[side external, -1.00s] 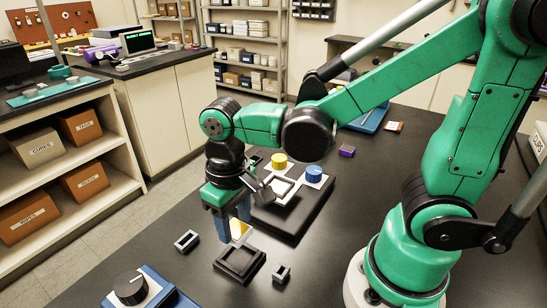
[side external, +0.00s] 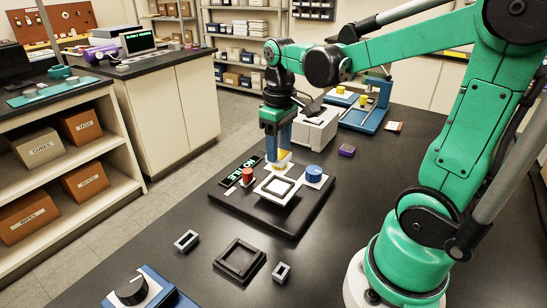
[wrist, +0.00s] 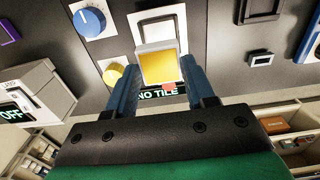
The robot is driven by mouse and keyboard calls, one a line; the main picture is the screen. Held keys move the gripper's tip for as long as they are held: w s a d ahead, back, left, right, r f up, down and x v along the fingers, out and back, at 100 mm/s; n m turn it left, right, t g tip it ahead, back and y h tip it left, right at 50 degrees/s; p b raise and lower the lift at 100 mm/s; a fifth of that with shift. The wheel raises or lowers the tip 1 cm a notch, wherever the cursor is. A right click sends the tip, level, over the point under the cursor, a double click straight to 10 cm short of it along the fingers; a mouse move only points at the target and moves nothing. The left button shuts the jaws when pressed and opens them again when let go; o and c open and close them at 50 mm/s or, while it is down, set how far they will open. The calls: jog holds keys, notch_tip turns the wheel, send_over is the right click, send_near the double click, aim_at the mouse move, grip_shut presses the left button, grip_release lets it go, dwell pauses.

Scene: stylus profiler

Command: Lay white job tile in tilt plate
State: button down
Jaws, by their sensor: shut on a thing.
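My gripper (side external: 279,150) is shut on the job tile (wrist: 165,68), which shows a yellow face and a pale edge between my blue fingers in the wrist view. The tilt plate (side external: 279,188) is a white square frame on a dark base. It also shows in the wrist view (wrist: 158,28), where the tile overlaps its near side. Whether the tile touches it, I cannot tell. A display (side external: 240,172) reads NO TILE.
A blue knob (side external: 314,173) stands right of the plate and a red knob (side external: 248,175) left. A yellow knob (wrist: 113,74) is close beside my finger. An empty black tray (side external: 240,260) and two small grey blocks lie in front. A white box (side external: 316,127) stands behind.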

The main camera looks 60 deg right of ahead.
aim_at(279, 154)
jog(key=shift+f, duration=2.5)
jog(key=shift+f, duration=0.2)
jog(key=shift+f, duration=0.6)
jog(key=shift+c, duration=1.1)
grip_release()
jog(key=shift+c, duration=0.4)
